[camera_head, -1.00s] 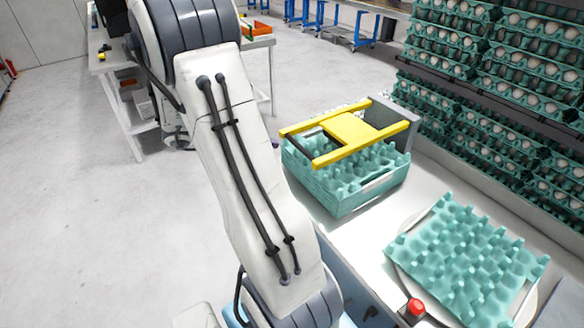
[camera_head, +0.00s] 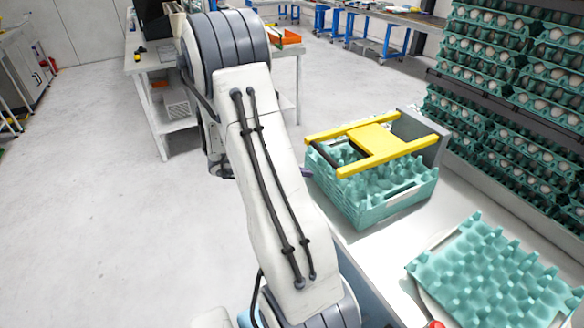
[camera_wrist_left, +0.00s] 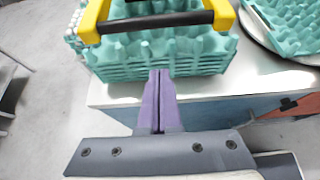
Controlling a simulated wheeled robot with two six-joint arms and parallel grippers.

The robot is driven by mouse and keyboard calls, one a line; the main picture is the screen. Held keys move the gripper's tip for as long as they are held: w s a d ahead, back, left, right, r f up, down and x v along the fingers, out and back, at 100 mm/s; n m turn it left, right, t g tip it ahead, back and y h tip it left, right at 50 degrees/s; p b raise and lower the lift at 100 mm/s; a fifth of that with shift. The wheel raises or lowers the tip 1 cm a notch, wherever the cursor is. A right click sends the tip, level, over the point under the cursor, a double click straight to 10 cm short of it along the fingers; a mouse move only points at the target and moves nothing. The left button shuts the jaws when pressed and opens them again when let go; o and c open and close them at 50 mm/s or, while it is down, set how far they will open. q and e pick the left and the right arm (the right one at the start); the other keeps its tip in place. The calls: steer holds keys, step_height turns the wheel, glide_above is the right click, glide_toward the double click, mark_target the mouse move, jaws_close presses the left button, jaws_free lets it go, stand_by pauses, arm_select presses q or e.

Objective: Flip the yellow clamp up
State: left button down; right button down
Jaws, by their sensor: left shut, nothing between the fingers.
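The yellow clamp (camera_head: 374,138) lies flat over a stack of teal egg trays (camera_head: 385,208), hinged at a grey block (camera_head: 425,130) on its right. Its black bar shows in the left wrist view (camera_wrist_left: 155,21) between two yellow arms. My left gripper (camera_wrist_left: 160,74) is shut and empty. Its purple fingers point at the near side of the tray stack, below the black bar. In the head view only a small purple tip (camera_head: 306,172) shows past my left arm, just left of the stack. Whether the fingertips touch the trays cannot be told. My right gripper is not in view.
Another teal tray (camera_head: 490,270) lies on a round white plate at the front right of the white counter. A red button (camera_head: 436,324) is at the bottom edge. Egg racks (camera_head: 530,110) stand at the right. The floor at left is clear.

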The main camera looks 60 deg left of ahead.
arm_select(q)
steer(key=shift+w+r+p, duration=0.35)
steer(key=shift+w+p, duration=0.05)
steer(key=shift+w, duration=0.3)
steer(key=shift+w+r+p, duration=0.35)
steer(key=shift+w+p, duration=0.1)
steer(key=shift+w, duration=0.2)
steer(key=shift+w+r+p, duration=0.35)
steer(key=shift+w+p, duration=0.05)
steer(key=shift+w, duration=0.3)
